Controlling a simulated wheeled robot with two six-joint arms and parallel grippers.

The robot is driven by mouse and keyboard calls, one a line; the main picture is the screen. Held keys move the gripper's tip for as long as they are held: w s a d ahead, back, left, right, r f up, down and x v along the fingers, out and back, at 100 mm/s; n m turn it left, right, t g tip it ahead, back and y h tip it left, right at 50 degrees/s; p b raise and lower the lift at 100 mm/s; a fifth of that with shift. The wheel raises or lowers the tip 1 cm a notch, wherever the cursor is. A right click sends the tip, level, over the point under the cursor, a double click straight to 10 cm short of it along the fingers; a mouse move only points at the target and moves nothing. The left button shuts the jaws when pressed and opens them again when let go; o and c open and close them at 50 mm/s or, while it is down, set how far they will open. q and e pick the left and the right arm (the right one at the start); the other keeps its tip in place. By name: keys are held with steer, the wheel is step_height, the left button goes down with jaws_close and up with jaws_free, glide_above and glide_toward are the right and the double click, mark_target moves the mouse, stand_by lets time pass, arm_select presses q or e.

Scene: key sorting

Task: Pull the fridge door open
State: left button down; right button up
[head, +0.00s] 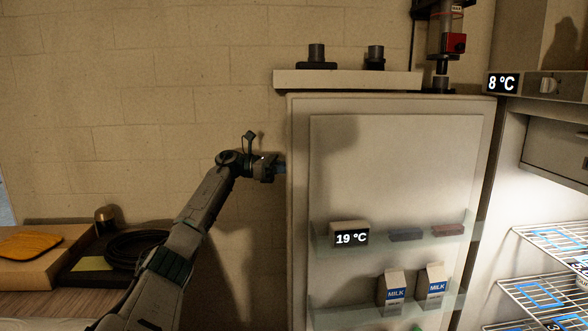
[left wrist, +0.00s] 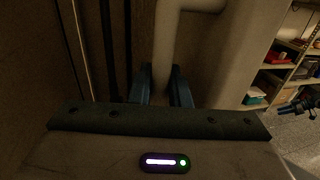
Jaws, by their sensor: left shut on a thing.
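The fridge door (head: 395,165) stands open in the head view, with its pale inner face towards me. The lit fridge inside shows on the right, with wire shelves (head: 540,287). My left gripper (head: 281,169) is at the door's left edge, on its outer side. In the left wrist view its blue fingers (left wrist: 166,88) are shut around the upright bar of the pale door handle (left wrist: 167,45). The handle is hidden behind the door in the head view. A small dark jointed part (left wrist: 295,106) at the left wrist view's right edge may be my right gripper; its jaws are unclear.
Door shelves hold milk cartons (head: 391,288) and a 19 °C display (head: 350,238). An 8 °C display (head: 502,83) is on the fridge at upper right. A counter with a cardboard box (head: 35,268) and a coiled black cable (head: 137,248) stands at left.

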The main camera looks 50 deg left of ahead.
arm_select(q)
steer(key=shift+f, duration=0.1)
steer(key=c, duration=1.7)
jaws_free()
steer(key=shift+a, duration=0.1)
steer(key=v, duration=1.1)
steer(key=shift+w+f, duration=0.1)
steer(key=shift+w, duration=0.05)
